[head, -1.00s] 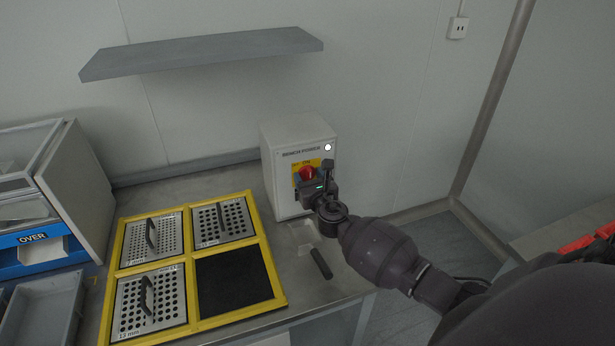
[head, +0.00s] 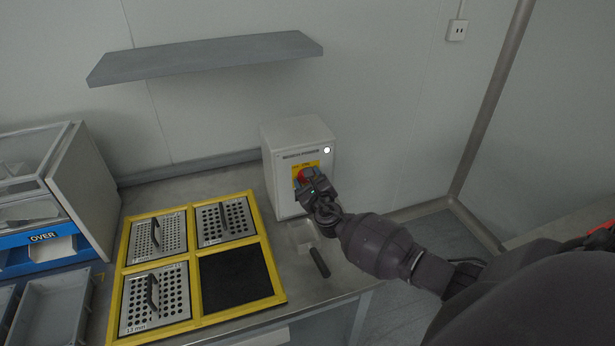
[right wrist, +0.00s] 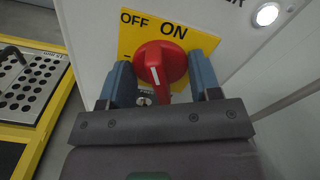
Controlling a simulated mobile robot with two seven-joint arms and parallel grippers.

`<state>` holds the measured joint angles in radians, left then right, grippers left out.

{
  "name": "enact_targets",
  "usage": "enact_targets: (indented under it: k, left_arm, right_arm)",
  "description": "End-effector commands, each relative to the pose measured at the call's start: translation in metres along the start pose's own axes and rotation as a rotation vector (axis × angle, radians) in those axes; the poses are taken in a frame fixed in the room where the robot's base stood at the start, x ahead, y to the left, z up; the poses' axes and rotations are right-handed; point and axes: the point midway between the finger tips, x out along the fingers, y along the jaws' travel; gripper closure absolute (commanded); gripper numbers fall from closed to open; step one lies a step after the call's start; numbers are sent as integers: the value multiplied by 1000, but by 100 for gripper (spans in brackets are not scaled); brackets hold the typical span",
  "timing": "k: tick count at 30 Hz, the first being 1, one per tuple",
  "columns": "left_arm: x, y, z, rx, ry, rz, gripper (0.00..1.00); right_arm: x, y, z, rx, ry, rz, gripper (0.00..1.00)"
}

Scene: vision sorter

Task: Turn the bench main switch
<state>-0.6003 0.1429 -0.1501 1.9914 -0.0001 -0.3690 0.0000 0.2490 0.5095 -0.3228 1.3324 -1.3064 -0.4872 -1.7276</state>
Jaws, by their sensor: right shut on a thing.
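The bench main switch is a red rotary knob (right wrist: 160,64) on a yellow plate (right wrist: 133,37) marked OFF and ON, on the front of a white box (head: 283,156). In the head view the knob (head: 303,174) is partly hidden by my right gripper (head: 306,184). In the right wrist view the right gripper's blue-grey fingers (right wrist: 163,80) stand on either side of the knob, shut on it. ON is above the knob and OFF is at its upper left. A white lamp on the box (right wrist: 267,14) looks lit. My left gripper is not in view.
A yellow frame (head: 191,265) with perforated plates and a black pad lies on the bench left of the box. A dark-handled tool (head: 320,263) lies below the box. A grey shelf (head: 210,57) hangs above.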

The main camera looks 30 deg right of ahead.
Motion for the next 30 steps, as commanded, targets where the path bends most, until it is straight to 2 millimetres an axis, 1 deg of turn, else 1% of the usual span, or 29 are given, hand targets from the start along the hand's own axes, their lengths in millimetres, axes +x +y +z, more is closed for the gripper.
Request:
enact_targets:
  k: [1, 9, 30]
  left_arm:
    - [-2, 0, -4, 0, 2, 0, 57]
    - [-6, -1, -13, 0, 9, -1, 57]
    - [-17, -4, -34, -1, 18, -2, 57]
  right_arm:
    - [0, -1, 1, -22, 0, 0, 64]
    - [0, -1, 1, -136, 1, 0, 64]
    - [0, 0, 0, -412, 1, 1, 64]
